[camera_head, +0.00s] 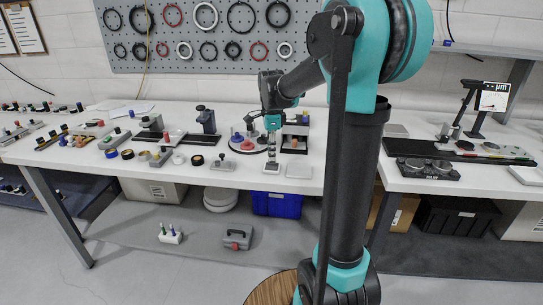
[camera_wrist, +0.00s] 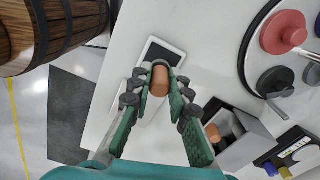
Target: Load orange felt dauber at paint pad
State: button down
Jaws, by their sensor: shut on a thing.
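My gripper (camera_head: 271,158) is low over the front edge of the white bench, right of the round turntable. In the wrist view, its green fingers (camera_wrist: 157,82) are shut on the orange felt dauber (camera_wrist: 160,80), a short orange-brown cylinder. A white-rimmed dark pad (camera_wrist: 156,50), which looks like the paint pad, lies just beyond the dauber and partly behind it and the fingertips. I cannot tell whether the dauber touches the pad. The dauber is too small to make out in the head view.
The turntable (camera_wrist: 246,60) carries a red knobbed piece (camera_wrist: 283,32) and dark pieces. A dark-walled box (camera_wrist: 245,135) with another orange-brown piece stands close to the right finger. A wooden barrel (camera_wrist: 60,30) is beyond the bench edge. A pale flat plate (camera_head: 299,171) lies right of the gripper.

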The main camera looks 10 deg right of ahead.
jog(key=shift+r, duration=2.65)
